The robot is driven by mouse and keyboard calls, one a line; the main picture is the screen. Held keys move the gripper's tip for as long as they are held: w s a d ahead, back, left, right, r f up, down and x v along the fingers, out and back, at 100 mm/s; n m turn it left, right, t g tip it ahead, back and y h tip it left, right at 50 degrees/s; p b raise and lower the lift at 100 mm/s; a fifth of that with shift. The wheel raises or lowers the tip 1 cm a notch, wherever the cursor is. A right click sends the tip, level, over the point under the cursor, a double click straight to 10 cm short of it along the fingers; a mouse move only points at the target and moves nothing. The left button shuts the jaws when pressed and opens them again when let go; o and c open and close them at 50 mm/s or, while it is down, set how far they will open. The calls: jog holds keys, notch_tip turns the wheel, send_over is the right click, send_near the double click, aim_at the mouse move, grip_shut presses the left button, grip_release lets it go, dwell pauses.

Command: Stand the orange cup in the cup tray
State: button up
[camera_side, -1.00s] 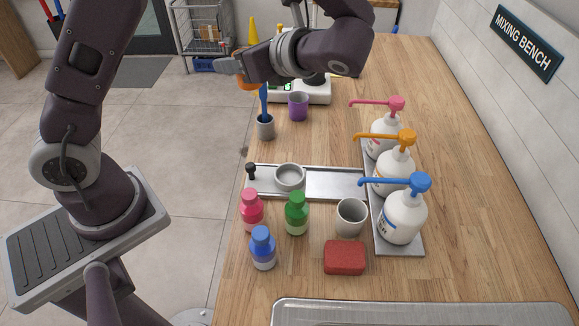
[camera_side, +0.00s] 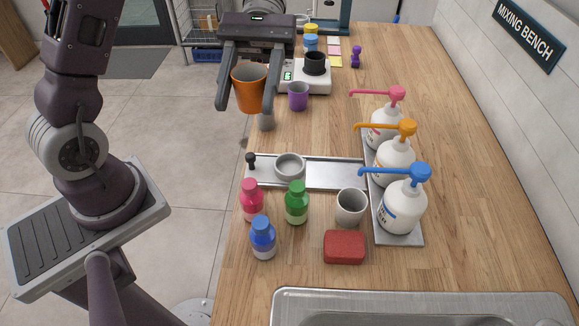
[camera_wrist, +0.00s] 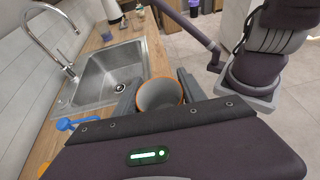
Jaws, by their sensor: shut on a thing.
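The orange cup (camera_side: 249,90) is held in the air over the left edge of the bench, mouth up and roughly upright. My gripper (camera_side: 246,103) is shut on it, with one finger on each side. In the wrist view the cup's orange rim and pale inside (camera_wrist: 160,95) show between the fingers (camera_wrist: 160,98). The long metal tray (camera_side: 335,174) lies across the bench, nearer the camera than the cup. It bears a round grey holder (camera_side: 289,168), which looks empty, and a black knob (camera_side: 251,161) at its left end.
A purple cup (camera_side: 298,97) and white scale (camera_side: 312,77) are behind. Pink (camera_side: 252,202), green (camera_side: 297,204) and blue (camera_side: 263,239) bottles, a white cup (camera_side: 350,208) and pump bottles (camera_side: 403,207) stand around the tray.

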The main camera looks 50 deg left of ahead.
jog(key=w+d+r+n+t+h, duration=0.3)
jog(key=r+n+t, duration=0.2)
notch_tip(320, 180, up, 5)
jog(key=n+t+h, duration=0.2)
jog(key=n+t, duration=0.3)
send_over(299, 162)
jog(key=s+d, duration=0.3)
jog(key=shift+y, duration=0.3)
notch_tip(299, 162, down, 28)
jog(key=shift+w+a+r, duration=0.1)
jog(key=shift+w, duration=0.05)
jog(key=shift+f, duration=0.25)
jog(key=o, duration=1.4)
jog(key=shift+c, duration=0.2)
